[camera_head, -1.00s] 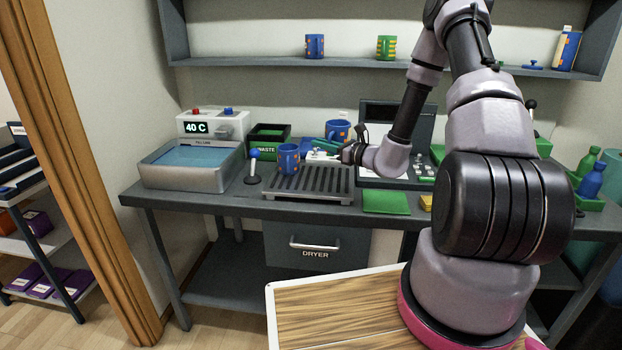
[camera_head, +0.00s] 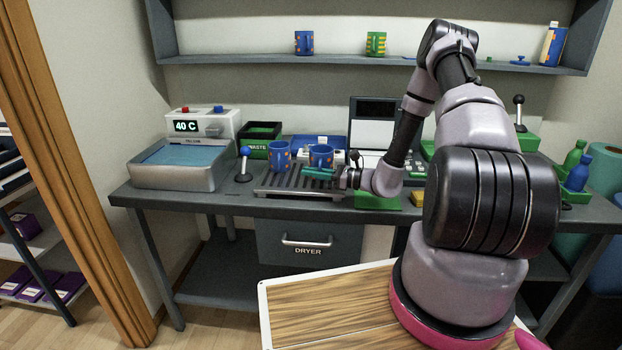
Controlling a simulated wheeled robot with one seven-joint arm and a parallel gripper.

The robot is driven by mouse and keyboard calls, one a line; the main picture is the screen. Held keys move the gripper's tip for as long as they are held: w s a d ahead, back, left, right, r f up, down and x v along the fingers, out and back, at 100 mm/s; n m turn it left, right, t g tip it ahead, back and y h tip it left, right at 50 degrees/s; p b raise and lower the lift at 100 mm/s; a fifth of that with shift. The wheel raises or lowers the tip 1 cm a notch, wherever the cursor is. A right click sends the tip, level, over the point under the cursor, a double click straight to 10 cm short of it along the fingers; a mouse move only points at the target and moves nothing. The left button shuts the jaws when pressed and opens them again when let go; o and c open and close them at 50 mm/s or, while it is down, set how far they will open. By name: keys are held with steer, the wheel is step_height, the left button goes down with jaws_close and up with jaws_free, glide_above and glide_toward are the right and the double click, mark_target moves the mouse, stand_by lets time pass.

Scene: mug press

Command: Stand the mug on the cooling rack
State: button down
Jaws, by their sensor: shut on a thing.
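A lever with a blue knob (camera_head: 244,165) and a water basin (camera_head: 178,168) stand left of the rack. A shelf (camera_head: 340,62) with mugs hangs above.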

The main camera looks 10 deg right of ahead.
steer(key=shift+f, duration=1)
steer(key=shift+f, duration=0.2)
steer(key=c, duration=0.9)
jaws_free()
steer(key=shift+r, duration=0.1)
